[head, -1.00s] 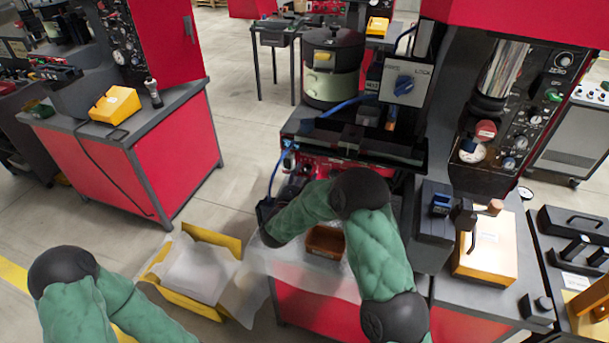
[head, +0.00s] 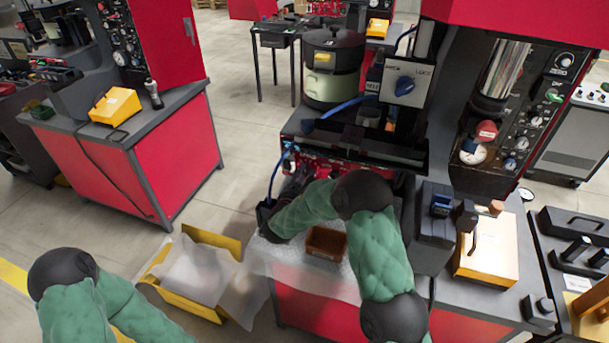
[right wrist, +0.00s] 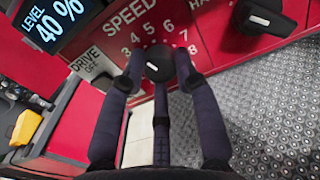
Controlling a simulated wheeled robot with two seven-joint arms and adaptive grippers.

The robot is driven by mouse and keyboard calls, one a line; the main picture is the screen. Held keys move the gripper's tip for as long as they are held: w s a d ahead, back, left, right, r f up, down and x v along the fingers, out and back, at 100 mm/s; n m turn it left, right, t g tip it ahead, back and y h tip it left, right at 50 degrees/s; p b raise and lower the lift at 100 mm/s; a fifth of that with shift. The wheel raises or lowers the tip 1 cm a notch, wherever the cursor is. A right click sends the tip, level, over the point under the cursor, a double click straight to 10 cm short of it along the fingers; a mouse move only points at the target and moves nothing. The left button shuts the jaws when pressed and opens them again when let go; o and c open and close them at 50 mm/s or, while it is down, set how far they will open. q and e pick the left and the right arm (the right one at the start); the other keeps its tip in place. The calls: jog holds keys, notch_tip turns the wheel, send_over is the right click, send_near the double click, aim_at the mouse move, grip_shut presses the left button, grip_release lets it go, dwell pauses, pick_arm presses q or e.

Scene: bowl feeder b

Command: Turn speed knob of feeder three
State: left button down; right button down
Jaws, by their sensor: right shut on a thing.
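The speed knob (right wrist: 158,63) is a round black knob with a white mark, on a red panel under the word SPEED. In the head view the right gripper (head: 296,180) is a dark shape at the red front panel (head: 322,166) under the bowl feeder, and the knob itself is hidden there.
Another black knob (right wrist: 265,16) sits to the right on the panel. A screen (right wrist: 52,20) reading LEVEL 40 % is at upper left, with a DRIVE label below. A brown bin (head: 326,243) stands below my right forearm. A yellow box (head: 182,305) is at lower left.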

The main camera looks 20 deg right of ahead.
jog(key=shift+w+r, duration=0.1)
jog(key=shift+r, duration=0.25)
